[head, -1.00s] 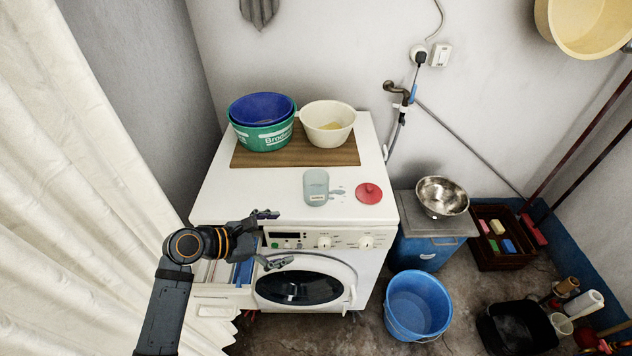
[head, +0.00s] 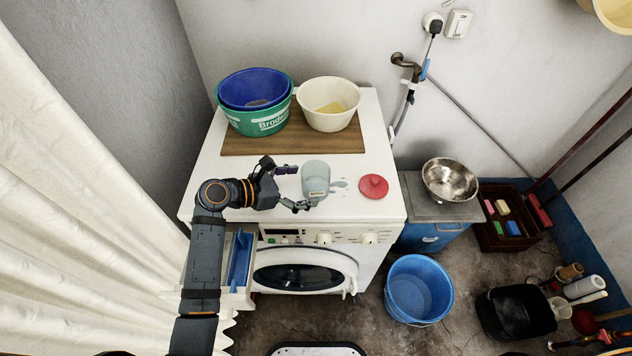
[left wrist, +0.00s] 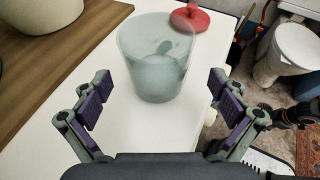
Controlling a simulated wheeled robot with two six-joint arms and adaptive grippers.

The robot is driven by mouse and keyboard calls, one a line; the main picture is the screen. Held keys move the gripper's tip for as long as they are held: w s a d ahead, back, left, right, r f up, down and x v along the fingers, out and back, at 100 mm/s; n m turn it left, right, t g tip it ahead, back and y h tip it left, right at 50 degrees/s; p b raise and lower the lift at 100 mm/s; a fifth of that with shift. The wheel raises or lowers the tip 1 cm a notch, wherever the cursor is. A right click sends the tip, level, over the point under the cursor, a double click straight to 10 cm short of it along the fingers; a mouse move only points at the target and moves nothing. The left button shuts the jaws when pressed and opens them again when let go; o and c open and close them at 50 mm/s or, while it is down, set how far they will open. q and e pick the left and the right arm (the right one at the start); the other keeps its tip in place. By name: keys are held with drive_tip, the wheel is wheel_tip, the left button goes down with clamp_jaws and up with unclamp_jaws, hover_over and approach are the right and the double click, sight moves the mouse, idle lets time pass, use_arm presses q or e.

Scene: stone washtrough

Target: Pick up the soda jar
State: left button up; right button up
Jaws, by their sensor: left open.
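The soda jar (head: 316,177) is a pale translucent grey-green jar without a lid on it, standing upright on the white washing machine top. In the left wrist view the jar (left wrist: 157,60) stands just ahead, between the lines of the two fingers. A red lid (head: 373,186) lies to its right on the machine top, and also shows in the left wrist view (left wrist: 190,18). My left gripper (head: 296,186) is open and empty, its fingertips at the jar's left side. In the left wrist view the purple-padded fingers (left wrist: 158,98) are spread wide.
A wooden board (head: 236,146) behind holds a blue basin (head: 255,86) in a green tub (head: 262,124) and a cream bowl (head: 328,113). The machine's detergent drawer (head: 238,262) and door (head: 300,276) are at the front. A small spill lies beside the jar.

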sight(319, 180)
use_arm(q)
drive_tip(key=shift+w+d+f, duration=0.1)
drive_tip(key=shift+w+d, duration=0.4)
drive_tip(key=shift+d, duration=0.25)
drive_tip(key=x, duration=0.3)
drive_tip(key=shift+a, duration=0.1)
drive_tip(key=shift+w+d+f, duration=0.1)
drive_tip(key=shift+w+d, duration=0.1)
drive_tip(key=shift+d, duration=0.05)
drive_tip(key=shift+s+a, duration=0.15)
drive_tip(key=shift+c, duration=0.7)
drive_tip(key=c, duration=1.2)
drive_tip(key=shift+c, duration=0.3)
use_arm(e)
drive_tip(key=shift+w+r, duration=0.2)
drive_tip(key=shift+r, duration=0.1)
use_arm(q)
drive_tip(key=shift+p, duration=0.3)
use_arm(e)
drive_tip(key=shift+r, duration=0.1)
